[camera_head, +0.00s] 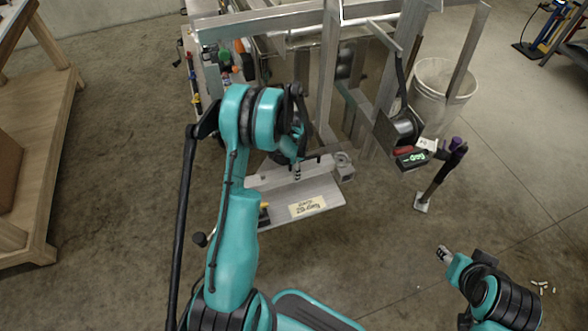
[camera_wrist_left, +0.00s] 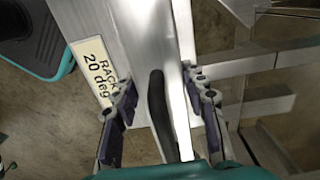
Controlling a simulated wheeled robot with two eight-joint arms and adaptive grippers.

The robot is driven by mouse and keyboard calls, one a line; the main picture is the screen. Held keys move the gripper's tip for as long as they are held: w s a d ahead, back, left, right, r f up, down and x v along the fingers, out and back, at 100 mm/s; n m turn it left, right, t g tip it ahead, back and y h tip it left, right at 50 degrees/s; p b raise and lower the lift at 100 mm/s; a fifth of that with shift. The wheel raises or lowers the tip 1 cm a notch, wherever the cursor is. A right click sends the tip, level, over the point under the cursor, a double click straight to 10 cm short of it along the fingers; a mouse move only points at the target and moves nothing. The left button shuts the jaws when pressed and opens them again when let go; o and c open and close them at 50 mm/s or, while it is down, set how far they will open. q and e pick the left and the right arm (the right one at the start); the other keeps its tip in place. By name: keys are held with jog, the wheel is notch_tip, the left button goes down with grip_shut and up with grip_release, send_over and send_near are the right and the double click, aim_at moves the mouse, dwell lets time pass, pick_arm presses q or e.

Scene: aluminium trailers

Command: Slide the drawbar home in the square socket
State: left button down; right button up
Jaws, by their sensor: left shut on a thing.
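My left gripper (camera_head: 297,172) points down over a pale metal shelf (camera_head: 325,200) in the head view. Its fingers also show in the left wrist view (camera_wrist_left: 162,88), either side of a long pale metal bar (camera_wrist_left: 178,65) that I take for the drawbar. A dark curved piece lies along the bar between the fingers. In the head view the bar (camera_head: 263,180) lies along the back of the shelf. A small grey block (camera_head: 345,170) at its right end may be the square socket; its opening is unclear. My right gripper (camera_head: 443,254) hangs apart at the lower right.
An aluminium frame (camera_head: 327,75) rises behind the shelf. A label (camera_head: 308,206) is on the shelf. A white bucket (camera_head: 441,82) stands behind right. A lit green display (camera_head: 411,159) and a dark-handled post (camera_head: 437,182) are at right. A wooden bench (camera_head: 50,120) is left; the floor between is open.

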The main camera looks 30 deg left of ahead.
pick_arm(q)
jog(key=shift+f+b, duration=1.1)
jog(key=shift+f, duration=1.35)
jog(key=shift+f, duration=0.2)
jog(key=c, duration=0.9)
grip_release()
jog(key=shift+o, duration=0.2)
